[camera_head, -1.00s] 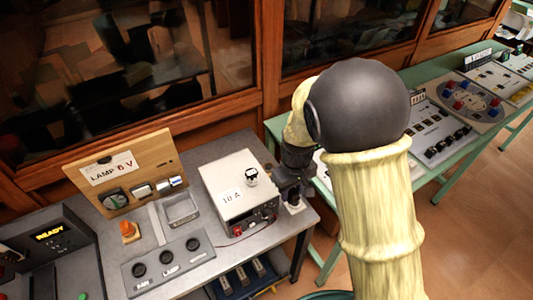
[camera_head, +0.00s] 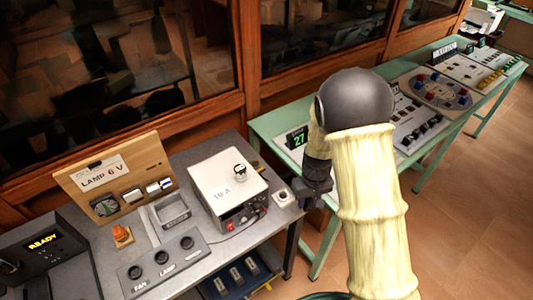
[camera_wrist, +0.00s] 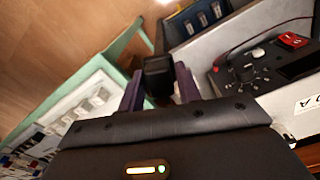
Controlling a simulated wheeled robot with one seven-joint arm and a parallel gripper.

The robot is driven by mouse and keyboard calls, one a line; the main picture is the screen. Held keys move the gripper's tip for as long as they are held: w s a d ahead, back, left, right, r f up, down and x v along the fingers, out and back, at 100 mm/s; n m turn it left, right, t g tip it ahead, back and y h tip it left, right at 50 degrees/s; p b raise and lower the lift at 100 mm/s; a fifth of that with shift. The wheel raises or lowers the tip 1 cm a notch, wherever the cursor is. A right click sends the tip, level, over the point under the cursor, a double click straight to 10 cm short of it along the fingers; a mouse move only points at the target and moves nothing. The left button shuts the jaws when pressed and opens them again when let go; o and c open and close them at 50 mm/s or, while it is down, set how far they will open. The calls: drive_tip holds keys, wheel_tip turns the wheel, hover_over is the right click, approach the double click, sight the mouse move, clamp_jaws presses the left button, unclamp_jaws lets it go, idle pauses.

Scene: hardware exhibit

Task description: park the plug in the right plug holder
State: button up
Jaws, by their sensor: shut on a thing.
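My gripper (camera_head: 318,190) is at the right end of the grey bench. In the wrist view a dark block, which looks like the plug (camera_wrist: 158,72), is between the fingertips of my gripper (camera_wrist: 159,88), and the jaws are shut on it. In the head view the plug is hidden or too dark to pick out. A small pale square fitting with a dark round centre (camera_head: 283,197), possibly the right plug holder, sits by the bench's right edge, just left of my gripper.
A white power box (camera_head: 228,186) with red and black terminals stands left of the pale fitting. A green table (camera_head: 268,128) stands beyond a gap. A blue bin (camera_head: 243,278) is below the bench.

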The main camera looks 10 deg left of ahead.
drive_tip(key=w+d+f+m+b, duration=0.1)
drive_tip(key=d+f+m+b, duration=0.2)
drive_tip(key=d+f, duration=1.1)
drive_tip(key=d+m, duration=0.2)
drive_tip(key=shift+w+m+b, duration=0.2)
drive_tip(key=shift+m+b, duration=0.2)
drive_tip(key=shift+a+f, duration=0.1)
